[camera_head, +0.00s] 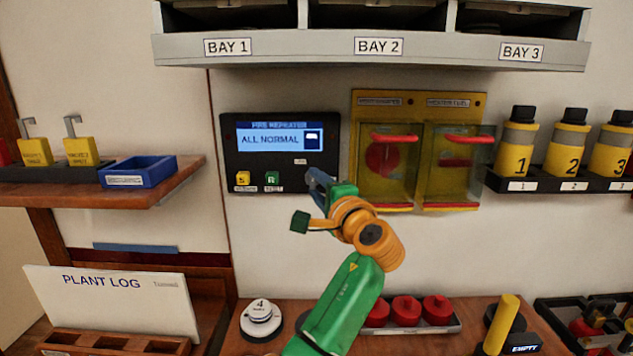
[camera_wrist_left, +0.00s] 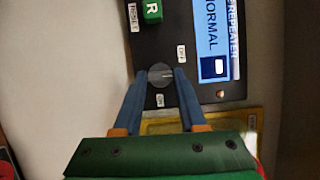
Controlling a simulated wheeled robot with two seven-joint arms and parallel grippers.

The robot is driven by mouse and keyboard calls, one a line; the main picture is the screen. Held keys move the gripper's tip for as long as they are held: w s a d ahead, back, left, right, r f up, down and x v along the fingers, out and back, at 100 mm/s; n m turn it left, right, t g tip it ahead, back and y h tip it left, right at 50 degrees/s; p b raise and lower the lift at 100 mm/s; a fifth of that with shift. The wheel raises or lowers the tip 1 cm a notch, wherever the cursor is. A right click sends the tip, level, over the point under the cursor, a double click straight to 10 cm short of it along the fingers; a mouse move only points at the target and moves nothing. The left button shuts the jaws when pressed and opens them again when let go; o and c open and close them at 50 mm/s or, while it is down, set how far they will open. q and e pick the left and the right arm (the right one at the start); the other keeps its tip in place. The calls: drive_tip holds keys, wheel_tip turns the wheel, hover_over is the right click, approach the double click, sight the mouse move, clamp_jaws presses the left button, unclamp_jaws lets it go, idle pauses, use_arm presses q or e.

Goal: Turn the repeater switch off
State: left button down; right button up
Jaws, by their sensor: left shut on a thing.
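The black fire repeater panel (camera_head: 232,158) is on the wall, its lit screen (camera_head: 268,140) reading "ALL NORMAL". In the left wrist view the panel's round grey switch knob (camera_wrist_left: 160,75) sits between two small labels, one (camera_wrist_left: 181,52) seeming to read OFF and the other (camera_wrist_left: 160,100) ON. My left gripper (camera_head: 318,180) is at the panel's lower right; in the left wrist view its blue fingers (camera_wrist_left: 160,80) are closed on the knob's sides. In the head view the gripper hides the knob. Which way the knob points is unclear.
Yellow (camera_head: 243,177) and green (camera_head: 271,177) buttons sit left of the gripper. A yellow box with clear covers (camera_head: 418,100) is close on the right. The bay shelf (camera_head: 310,48) juts out above. A desk (camera_head: 285,312) with red caps (camera_head: 406,310) lies below.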

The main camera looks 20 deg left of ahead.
use_arm(q)
drive_tip(key=shift+r+n, duration=0.15)
drive_tip(key=shift+n, duration=0.15)
idle(0.4)
drive_tip(key=c, duration=0.6)
unclamp_jaws()
drive_tip(key=shift+o, duration=0.7)
drive_tip(key=shift+w+d, duration=0.1)
drive_tip(key=shift+w, duration=0.05)
drive_tip(key=b+v, duration=0.3)
drive_tip(key=v, duration=0.4)
